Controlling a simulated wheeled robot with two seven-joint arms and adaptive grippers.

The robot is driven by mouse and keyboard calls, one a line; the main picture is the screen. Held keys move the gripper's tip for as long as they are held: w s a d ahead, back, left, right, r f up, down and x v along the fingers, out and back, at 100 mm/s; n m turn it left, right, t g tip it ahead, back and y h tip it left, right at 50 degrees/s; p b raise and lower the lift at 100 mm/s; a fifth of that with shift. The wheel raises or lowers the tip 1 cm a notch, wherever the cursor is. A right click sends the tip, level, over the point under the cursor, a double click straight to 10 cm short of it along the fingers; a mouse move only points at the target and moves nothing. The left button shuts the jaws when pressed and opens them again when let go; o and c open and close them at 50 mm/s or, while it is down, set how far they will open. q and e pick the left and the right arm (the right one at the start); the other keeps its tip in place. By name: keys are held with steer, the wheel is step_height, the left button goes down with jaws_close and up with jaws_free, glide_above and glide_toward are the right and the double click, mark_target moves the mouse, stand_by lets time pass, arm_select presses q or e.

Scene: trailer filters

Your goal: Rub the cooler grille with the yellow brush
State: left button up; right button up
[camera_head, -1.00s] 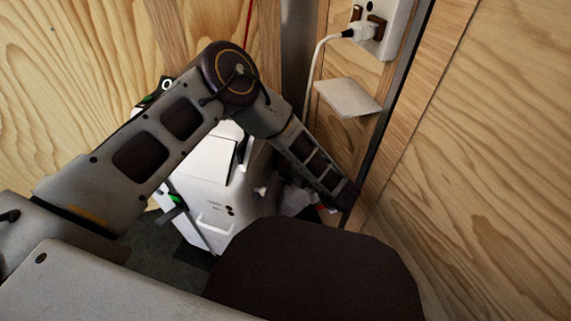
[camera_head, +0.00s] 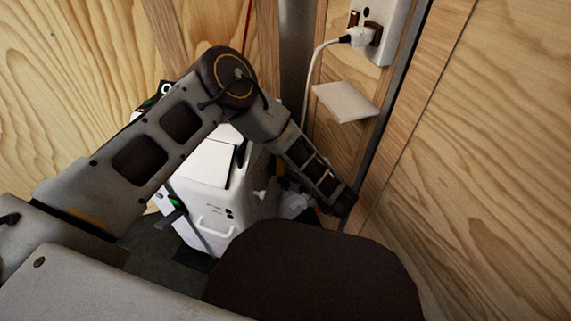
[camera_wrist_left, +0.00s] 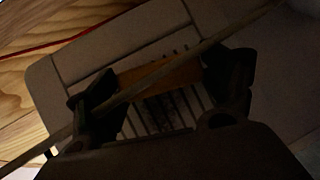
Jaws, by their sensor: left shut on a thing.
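The white cooler (camera_head: 205,165) stands on the floor in the corner, partly hidden behind my left arm. In the left wrist view, its slatted grille (camera_wrist_left: 185,112) faces the camera in shadow, with a dark patch between the slats. The yellow brush (camera_wrist_left: 160,75) lies crosswise between the fingers of my left gripper (camera_wrist_left: 163,92), which is shut on it. The brush is in front of the grille; I cannot tell if they touch. In the head view the gripper is mostly hidden at the cooler's right side. My right gripper is not in view.
Wooden walls (camera_head: 490,150) close in on the right and behind. A small shelf plate (camera_head: 345,102) and a socket with a white plug (camera_head: 358,38) are on the right; the cord hangs down. A thin strip (camera_wrist_left: 125,100) crosses the wrist view diagonally.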

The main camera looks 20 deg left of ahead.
arm_select(q)
steer(key=shift+s+a+p, duration=0.15)
steer(key=shift+s+p, duration=0.4)
steer(key=shift+s, duration=0.8)
steer(key=shift+c, duration=0.2)
steer(key=shift+s+p, duration=0.75)
steer(key=shift+s, duration=1)
steer(key=shift+s+a+p, duration=0.15)
steer(key=shift+s+p, duration=0.55)
steer(key=shift+s, duration=1.05)
steer(key=shift+r, duration=0.15)
